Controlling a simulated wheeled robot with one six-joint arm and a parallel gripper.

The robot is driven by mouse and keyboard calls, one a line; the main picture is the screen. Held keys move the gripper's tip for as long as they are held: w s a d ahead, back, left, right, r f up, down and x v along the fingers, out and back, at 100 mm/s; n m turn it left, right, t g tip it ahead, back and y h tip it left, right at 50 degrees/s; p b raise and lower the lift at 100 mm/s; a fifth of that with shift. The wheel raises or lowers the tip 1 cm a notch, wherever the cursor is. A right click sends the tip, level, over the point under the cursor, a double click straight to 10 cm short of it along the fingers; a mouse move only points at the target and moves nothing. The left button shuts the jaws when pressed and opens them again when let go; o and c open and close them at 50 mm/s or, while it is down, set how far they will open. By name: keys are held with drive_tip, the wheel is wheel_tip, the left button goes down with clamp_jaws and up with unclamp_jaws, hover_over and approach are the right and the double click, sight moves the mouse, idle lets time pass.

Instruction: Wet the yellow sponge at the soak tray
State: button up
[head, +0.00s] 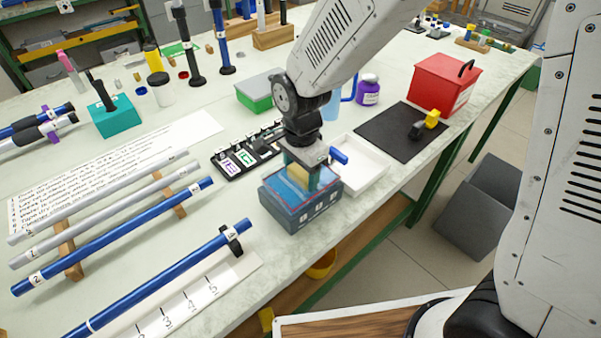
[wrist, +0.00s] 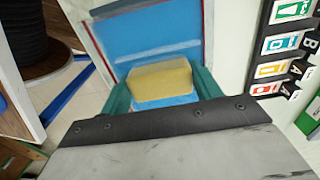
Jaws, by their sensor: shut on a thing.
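The yellow sponge (wrist: 160,84) is between the green fingers of my gripper (wrist: 158,90) in the wrist view. In the head view the sponge (head: 298,174) shows just under my gripper (head: 311,174), partly hidden by it. My gripper is shut on the sponge and points down over the soak tray (head: 301,216), a dark blue-grey box with a lighter blue inside. The tray's blue inside (wrist: 150,38) also shows beyond the sponge in the wrist view. I cannot tell whether the sponge touches the water or the tray floor.
A white shallow tray (head: 362,168) stands right beside the soak tray. A labelled black rack (head: 232,163) stands to its left. Blue and grey rods (head: 120,232) lie at the left. A black mat (head: 388,134) and a red box (head: 440,84) are at the right. The table's front edge is close.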

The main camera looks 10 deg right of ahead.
sight(301, 171)
drive_tip(key=shift+r, duration=3.35)
drive_tip(key=shift+r, duration=2)
